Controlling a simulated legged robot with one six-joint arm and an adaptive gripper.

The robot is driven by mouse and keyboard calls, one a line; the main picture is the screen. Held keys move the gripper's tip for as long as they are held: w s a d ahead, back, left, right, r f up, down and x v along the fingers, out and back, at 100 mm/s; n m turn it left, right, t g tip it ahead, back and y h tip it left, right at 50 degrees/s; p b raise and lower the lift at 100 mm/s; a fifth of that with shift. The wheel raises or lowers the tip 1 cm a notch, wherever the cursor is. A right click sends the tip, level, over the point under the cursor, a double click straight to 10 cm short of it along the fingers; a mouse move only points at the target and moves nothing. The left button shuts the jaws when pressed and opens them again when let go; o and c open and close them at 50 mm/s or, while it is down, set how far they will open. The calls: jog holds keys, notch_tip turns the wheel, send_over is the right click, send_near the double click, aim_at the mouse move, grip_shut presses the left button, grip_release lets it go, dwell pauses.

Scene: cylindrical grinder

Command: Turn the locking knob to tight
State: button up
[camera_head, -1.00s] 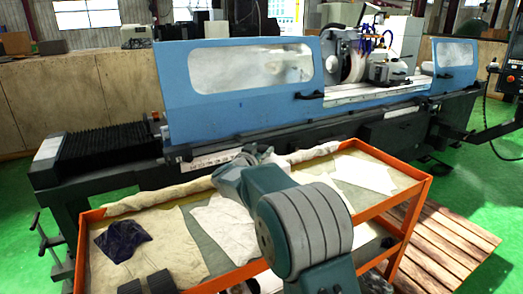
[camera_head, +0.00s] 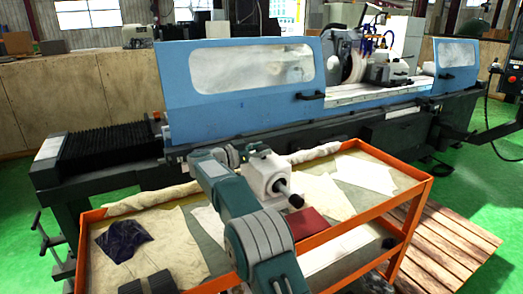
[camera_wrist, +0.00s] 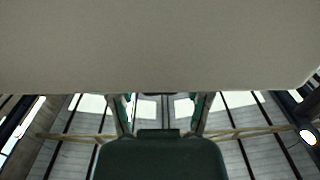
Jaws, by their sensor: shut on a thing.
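A whitish housing (camera_head: 266,174) with a dark-tipped spindle (camera_head: 295,200) stands at the cart's far side, right of my wrist. My arm reaches up to its far-left side. A plain beige face, which looks like this housing, fills the top of the wrist view (camera_wrist: 160,45). My gripper (camera_wrist: 162,102) shows below it, with two green-grey fingers reaching its edge. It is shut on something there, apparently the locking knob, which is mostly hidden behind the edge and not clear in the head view. The knob's angle cannot be told.
The orange-rimmed cart (camera_head: 355,228) holds cloths, papers and a dark red block (camera_head: 306,223). A dark blue cloth (camera_head: 122,240) lies at its left. The blue grinder (camera_head: 238,75) stands close behind. A wooden pallet (camera_head: 450,258) lies at the right.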

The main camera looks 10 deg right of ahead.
jog(key=shift+m+g+h, duration=0.3)
jog(key=shift+m+g, duration=0.5)
jog(key=shift+g, duration=0.4)
jog(key=o, duration=1.2)
jog(key=shift+a, duration=0.1)
jog(key=shift+c, duration=0.2)
jog(key=shift+r+n+t, duration=0.1)
jog(key=shift+n+t, duration=0.8)
jog(key=shift+t, duration=0.5)
